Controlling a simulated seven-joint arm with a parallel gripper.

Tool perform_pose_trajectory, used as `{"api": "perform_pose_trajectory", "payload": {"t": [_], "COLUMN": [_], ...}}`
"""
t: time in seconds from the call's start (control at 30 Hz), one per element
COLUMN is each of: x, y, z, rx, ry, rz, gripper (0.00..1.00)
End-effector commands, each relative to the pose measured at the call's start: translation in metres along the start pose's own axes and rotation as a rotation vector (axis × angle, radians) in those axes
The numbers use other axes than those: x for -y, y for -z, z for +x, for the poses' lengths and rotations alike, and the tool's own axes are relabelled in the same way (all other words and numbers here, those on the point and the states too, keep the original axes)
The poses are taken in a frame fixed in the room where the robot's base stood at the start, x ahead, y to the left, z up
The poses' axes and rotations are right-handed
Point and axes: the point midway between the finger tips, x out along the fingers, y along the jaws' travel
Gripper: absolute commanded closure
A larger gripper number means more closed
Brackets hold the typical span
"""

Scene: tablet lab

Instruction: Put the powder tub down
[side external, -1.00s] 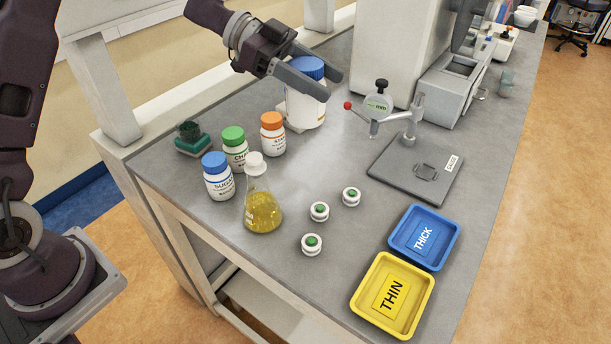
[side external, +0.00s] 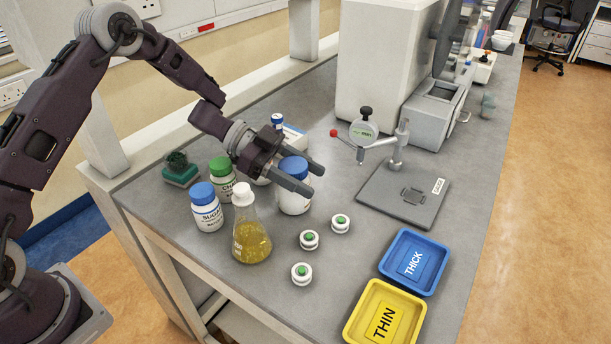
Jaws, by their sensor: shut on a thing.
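The powder tub (side external: 295,203) is white with a blue lid. It is upright between the fingers of my gripper (side external: 316,181), which is shut on it near the lid. The tub is over the middle of the bench, right of the flask and behind the small white pots. Its base is at or very near the bench top; I cannot tell whether it touches.
A stoppered flask of yellow liquid (side external: 251,240), a blue-capped bottle (side external: 207,212) and a green-capped bottle (side external: 222,180) stand close on the left. Small green-topped pots (side external: 309,240) are in front. A gauge stand (side external: 405,195), blue tray (side external: 414,262) and yellow tray (side external: 385,318) lie to the right.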

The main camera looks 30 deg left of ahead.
Motion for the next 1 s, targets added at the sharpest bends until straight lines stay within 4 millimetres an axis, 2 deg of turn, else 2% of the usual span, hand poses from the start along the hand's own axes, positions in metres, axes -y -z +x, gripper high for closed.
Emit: {"api": "perform_pose_trajectory", "payload": {"t": [0.2,0.23,0.33,0.7,0.77,1.0], "x": [0.0,0.0,0.0,0.0,0.001,0.001], "y": [-0.002,-0.002,-0.002,0.001,0.001,0.001], "z": [0.001,0.001,0.001,-0.004,-0.015,-0.081], "rx": [-0.001,0.0,0.0,0.0,0.001,0.001], "ry": [-0.001,-0.001,-0.001,0.001,0.001,0.004], "rz": [0.0,0.0,0.001,0.001,0.002,0.001], "gripper": [1.0,0.45,0.26,0.25,0.25,0.25]}}
